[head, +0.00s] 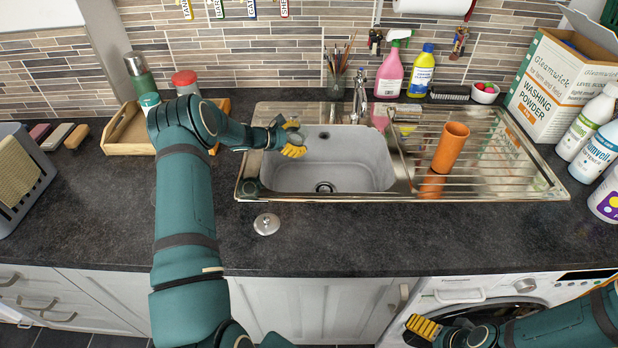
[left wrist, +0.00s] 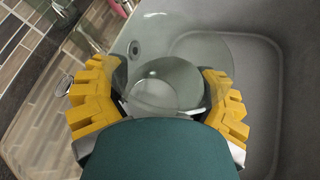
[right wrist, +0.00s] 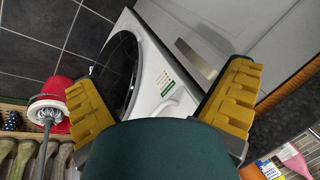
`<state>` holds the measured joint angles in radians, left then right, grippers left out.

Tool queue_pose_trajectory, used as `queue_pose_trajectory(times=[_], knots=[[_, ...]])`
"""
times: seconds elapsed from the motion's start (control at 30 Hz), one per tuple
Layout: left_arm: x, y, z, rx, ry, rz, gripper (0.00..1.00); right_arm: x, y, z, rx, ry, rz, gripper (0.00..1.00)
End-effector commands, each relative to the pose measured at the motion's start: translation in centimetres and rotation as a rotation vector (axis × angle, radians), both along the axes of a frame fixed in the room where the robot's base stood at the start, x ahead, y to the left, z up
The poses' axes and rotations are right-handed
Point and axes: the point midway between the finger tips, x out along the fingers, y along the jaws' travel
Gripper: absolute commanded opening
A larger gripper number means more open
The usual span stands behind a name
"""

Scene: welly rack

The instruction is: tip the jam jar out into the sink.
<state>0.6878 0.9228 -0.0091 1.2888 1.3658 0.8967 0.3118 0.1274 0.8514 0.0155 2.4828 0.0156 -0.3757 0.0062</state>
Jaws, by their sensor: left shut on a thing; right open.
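My left gripper (head: 295,138) is over the left side of the sink basin (head: 345,160). In the left wrist view its yellow fingers close on a clear glass jar (left wrist: 165,88), with the grey sink (left wrist: 270,60) behind it. The jar looks see-through, and I cannot make out any contents or its exact tilt. In the head view the jar is hardly visible at the fingers. The basin looks empty, with a drain (head: 325,187) near its front. My right gripper (head: 425,327) is open and empty, low in front of the washing machine (head: 490,300).
An orange cylinder (head: 450,147) stands on the drainer rack right of the basin. The tap (head: 360,95), pink spray bottle (head: 389,72) and yellow bottle (head: 421,72) are behind. A small silver disc (head: 266,224) lies on the counter in front. A wooden tray (head: 125,130) is left.

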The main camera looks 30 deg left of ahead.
Motion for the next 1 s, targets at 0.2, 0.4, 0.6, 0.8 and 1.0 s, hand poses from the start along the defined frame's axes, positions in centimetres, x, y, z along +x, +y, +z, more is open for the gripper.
queue_pose_trajectory(times=[0.2, 0.4, 0.6, 0.8, 1.0], knots=[[-0.5, -0.9, 0.0, 0.116, -0.077, 0.000, 0.23, -0.3, 0.1, -1.3, 0.001, 0.005, 0.005, 1.00], [-0.9, -1.5, -0.7, 0.226, -0.149, 0.001, 0.23, -0.9, 0.2, -3.3, 0.005, 0.021, 0.017, 1.00], [-1.0, -1.6, -0.8, 0.301, -0.198, 0.000, 0.23, -1.4, 0.3, -4.5, 0.007, 0.032, 0.025, 1.00], [-1.0, -1.6, -0.9, 0.348, -0.227, 0.000, 0.23, -1.7, 0.3, -5.3, 0.009, 0.038, 0.030, 1.00], [-1.0, -1.6, -1.1, 0.376, -0.245, 0.000, 0.23, -1.9, 0.3, -5.9, 0.010, 0.042, 0.034, 1.00]])
